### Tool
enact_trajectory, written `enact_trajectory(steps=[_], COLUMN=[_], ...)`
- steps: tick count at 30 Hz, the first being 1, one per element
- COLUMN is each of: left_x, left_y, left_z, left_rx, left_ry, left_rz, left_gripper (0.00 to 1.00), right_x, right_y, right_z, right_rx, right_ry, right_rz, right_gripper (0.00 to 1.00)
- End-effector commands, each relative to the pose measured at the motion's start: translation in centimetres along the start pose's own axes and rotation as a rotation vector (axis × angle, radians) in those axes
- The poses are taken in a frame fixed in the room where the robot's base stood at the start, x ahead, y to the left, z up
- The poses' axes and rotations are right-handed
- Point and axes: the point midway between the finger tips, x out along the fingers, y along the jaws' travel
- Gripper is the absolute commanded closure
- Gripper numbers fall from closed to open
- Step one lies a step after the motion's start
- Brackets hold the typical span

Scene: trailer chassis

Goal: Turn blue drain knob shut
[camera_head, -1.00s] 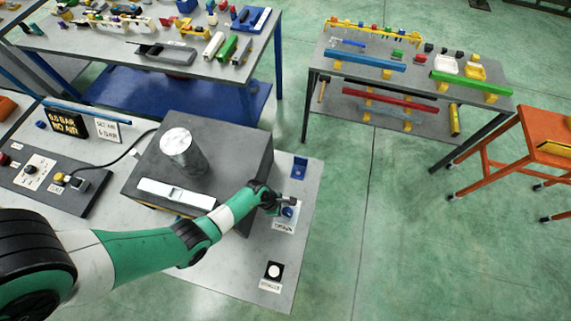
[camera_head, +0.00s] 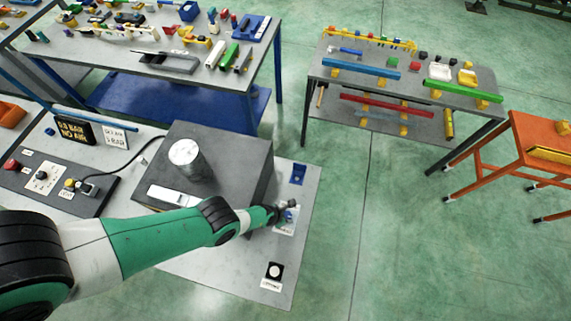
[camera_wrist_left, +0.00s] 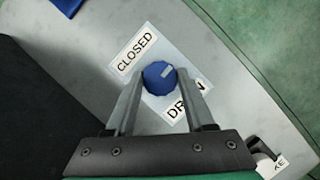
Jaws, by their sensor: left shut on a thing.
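The blue drain knob (camera_wrist_left: 159,77) sits on a white plate with a CLOSED label (camera_wrist_left: 137,52) at its upper left and a DRAIN label (camera_wrist_left: 189,100) at its lower right. A pale pointer mark on the knob points to the upper right in the left wrist view, not at the CLOSED label. My left gripper (camera_wrist_left: 159,84) has one finger on each side of the knob and is shut on it. In the head view my left gripper (camera_head: 285,210) is at the knob plate and mostly covers the knob. My right gripper is not in view.
A dark grey block (camera_head: 240,160) with a metal cylinder (camera_head: 185,155) stands left of the knob. A blue bracket (camera_head: 298,173) lies behind it and a button plate (camera_head: 274,272) in front. A gauge display (camera_head: 74,131) reads NO AIR. The bench's right edge is close.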

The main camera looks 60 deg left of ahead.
Motion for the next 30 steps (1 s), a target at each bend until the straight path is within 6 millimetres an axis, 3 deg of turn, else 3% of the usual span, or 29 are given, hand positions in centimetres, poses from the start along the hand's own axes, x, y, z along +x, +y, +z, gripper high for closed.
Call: enact_trajectory(steps=[15,16,18,21,30], left_x=[-0.19,-0.19,-0.19,-0.18,-0.13], left_y=[-0.01,-0.02,-0.02,-0.02,-0.02], left_z=[0.10,0.10,0.10,0.07,0.01], left_rx=[-0.017,-0.017,-0.016,-0.016,-0.014], left_ry=[-0.002,-0.002,-0.002,-0.001,-0.001], left_rz=[0.007,0.007,0.007,0.006,0.006], left_gripper=[1.00,0.45,0.32,0.17,0.17], right_x=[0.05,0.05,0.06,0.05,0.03], right_y=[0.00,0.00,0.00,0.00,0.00], right_z=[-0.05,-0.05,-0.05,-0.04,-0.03], right_rx=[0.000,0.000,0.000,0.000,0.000], right_ry=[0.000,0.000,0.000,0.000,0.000], right_rz=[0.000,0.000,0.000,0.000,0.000], right_gripper=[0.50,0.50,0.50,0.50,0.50])
